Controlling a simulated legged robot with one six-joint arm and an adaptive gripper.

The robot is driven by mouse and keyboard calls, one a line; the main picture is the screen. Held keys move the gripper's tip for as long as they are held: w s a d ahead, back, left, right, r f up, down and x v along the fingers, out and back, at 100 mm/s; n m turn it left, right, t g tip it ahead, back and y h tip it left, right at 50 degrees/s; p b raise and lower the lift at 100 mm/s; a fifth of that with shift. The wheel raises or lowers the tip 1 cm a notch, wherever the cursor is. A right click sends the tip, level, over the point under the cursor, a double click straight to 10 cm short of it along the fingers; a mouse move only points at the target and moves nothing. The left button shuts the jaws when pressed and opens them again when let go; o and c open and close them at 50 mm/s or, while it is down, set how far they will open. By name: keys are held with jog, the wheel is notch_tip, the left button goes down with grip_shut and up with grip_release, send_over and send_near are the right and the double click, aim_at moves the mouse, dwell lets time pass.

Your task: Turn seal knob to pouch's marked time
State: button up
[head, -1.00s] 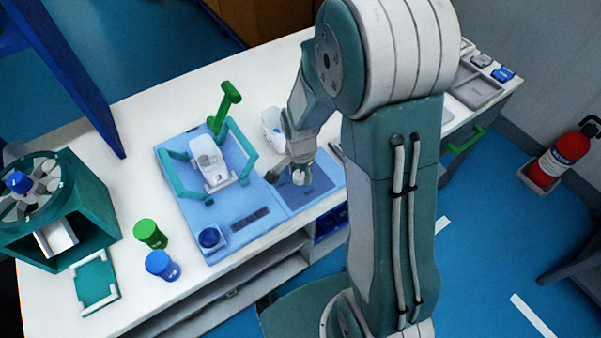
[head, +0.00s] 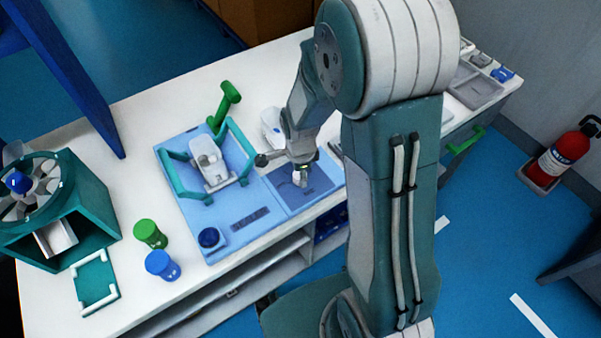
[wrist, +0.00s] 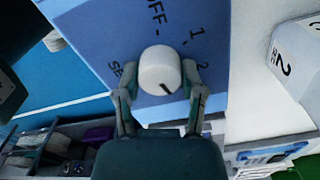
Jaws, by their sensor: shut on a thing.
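A round white knob (wrist: 160,68) with a dark pointer line stands on a blue panel (wrist: 95,35) in the wrist view. My gripper (wrist: 160,92) is shut on it, one finger on each side. In the head view my gripper (head: 301,180) is over the dark blue panel area, mostly hiding the knob.
A blue board with a green-handled press (head: 222,108) stands beside my gripper. Green and blue jars (head: 161,265) and a teal rotary stand (head: 75,205) are at the left. Grey trays (head: 475,88) lie at the far right of the bench.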

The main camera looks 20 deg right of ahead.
aim_at(298, 174)
dwell(0.3)
jog(key=o, duration=1.1)
jog(key=shift+a, duration=0.1)
jog(key=shift+o, duration=0.2)
notch_tip(298, 174, up, 12)
jog(key=shift+w+a+f, duration=0.1)
